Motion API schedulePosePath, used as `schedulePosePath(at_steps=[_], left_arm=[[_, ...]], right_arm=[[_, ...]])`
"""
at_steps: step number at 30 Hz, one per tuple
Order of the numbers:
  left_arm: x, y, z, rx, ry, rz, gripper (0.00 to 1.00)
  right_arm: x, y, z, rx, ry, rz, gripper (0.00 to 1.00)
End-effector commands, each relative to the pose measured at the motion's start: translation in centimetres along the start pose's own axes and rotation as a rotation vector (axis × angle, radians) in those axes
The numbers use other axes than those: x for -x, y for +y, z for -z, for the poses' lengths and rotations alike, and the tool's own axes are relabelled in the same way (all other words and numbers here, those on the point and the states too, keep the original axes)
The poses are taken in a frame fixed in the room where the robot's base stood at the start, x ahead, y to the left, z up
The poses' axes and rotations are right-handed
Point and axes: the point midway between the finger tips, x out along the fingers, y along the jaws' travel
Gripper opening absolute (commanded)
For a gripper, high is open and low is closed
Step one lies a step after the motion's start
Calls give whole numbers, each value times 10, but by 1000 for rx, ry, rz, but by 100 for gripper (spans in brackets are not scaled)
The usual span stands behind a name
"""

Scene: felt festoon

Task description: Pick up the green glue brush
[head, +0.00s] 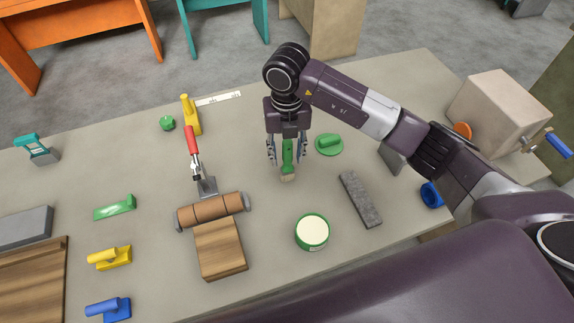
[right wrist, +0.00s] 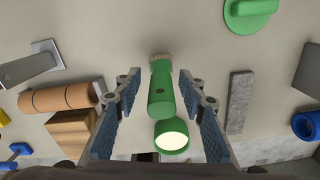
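The green glue brush (head: 288,153) has a green handle and pale bristles toward the front edge of the table in the head view. My right gripper (head: 287,160) points down around its handle, one finger on each side. In the right wrist view the brush (right wrist: 161,92) shows between the fingertips (right wrist: 157,82), with a gap on both sides, so the gripper looks open. I cannot tell whether the bristles touch the table. My left gripper is not in view.
A green round-based tool (head: 329,144) lies just right of my gripper. A green tub (head: 312,232) and a grey stone bar (head: 360,199) lie nearer. A red-handled scraper (head: 194,150) and a brown roller (head: 212,211) lie to the left. A box (head: 497,108) stands at right.

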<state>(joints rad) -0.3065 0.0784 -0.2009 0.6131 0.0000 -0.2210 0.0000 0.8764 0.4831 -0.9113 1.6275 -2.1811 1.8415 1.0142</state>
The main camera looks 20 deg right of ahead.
Motion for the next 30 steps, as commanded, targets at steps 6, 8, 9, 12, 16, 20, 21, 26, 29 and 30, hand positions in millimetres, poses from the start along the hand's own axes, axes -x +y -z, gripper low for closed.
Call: schedulePosePath(at_steps=[6,8,9,12,16,20,21,26,29,30], left_arm=[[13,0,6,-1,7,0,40],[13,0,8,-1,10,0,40],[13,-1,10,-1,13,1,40],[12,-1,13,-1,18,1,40],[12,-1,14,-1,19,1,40],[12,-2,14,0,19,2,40],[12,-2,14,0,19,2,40],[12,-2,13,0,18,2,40],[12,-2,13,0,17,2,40],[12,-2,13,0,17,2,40]], right_arm=[[-24,-2,1,0,1,1,37],[-27,-2,1,0,1,1,37],[-28,-2,1,0,0,1,37],[-28,-2,0,1,0,1,37],[-28,-2,0,1,0,1,30],[-27,-2,0,1,0,1,15],[-27,-2,0,1,0,1,11],[-27,-2,0,1,0,1,0],[-27,-2,0,1,-1,0,0],[-27,-2,0,1,-1,0,0]])
